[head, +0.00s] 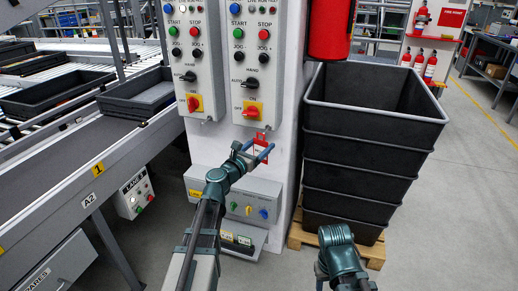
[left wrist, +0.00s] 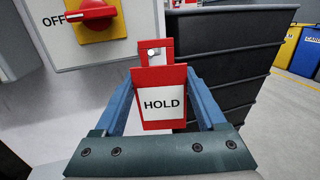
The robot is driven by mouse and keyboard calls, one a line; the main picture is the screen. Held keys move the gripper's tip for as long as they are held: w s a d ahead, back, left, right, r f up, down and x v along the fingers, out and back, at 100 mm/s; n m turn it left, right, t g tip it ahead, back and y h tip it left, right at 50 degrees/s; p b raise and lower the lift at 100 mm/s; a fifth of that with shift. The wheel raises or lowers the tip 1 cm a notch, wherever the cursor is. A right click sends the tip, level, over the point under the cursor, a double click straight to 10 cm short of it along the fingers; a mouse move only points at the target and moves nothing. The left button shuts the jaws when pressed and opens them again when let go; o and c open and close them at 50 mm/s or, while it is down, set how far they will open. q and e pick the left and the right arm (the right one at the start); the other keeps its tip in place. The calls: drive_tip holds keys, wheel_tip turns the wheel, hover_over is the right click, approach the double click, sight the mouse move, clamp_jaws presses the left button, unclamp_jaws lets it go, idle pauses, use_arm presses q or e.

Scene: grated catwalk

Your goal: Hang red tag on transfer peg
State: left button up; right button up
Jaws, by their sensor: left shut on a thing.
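My left gripper (head: 262,152) is shut on a red tag (head: 261,139) in front of the white column, below the right control box. In the left wrist view the red tag (left wrist: 137,80) is upright between the blue fingers (left wrist: 160,108), with a white HOLD label facing me. A small silver round spot (left wrist: 152,51) shows at its narrow top part; I cannot tell whether it is a peg end or a hole. I cannot make out which fitting is the transfer peg. Of my right arm only a teal joint shows; its fingers are not seen.
Two control boxes with red and yellow rotary switches (head: 251,109) are on the column, above a low grey panel (head: 235,198). Stacked black crates (head: 365,150) stand right, on a pallet. A red cylinder (head: 330,30) hangs above. A conveyor (head: 85,150) lies left.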

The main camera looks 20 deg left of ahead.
use_arm(q)
drive_tip(key=shift+w+f, duration=0.15)
drive_tip(key=shift+w, duration=2.35)
drive_tip(key=shift+c, duration=0.7)
drive_tip(key=shift+w, duration=0.3)
drive_tip(key=shift+w+d+f+b, duration=0.15)
drive_tip(key=shift+w+f+b, duration=0.4)
drive_tip(key=shift+b, duration=0.15)
drive_tip(key=o, duration=1.5)
drive_tip(key=shift+o, duration=0.2)
drive_tip(key=v, duration=1.4)
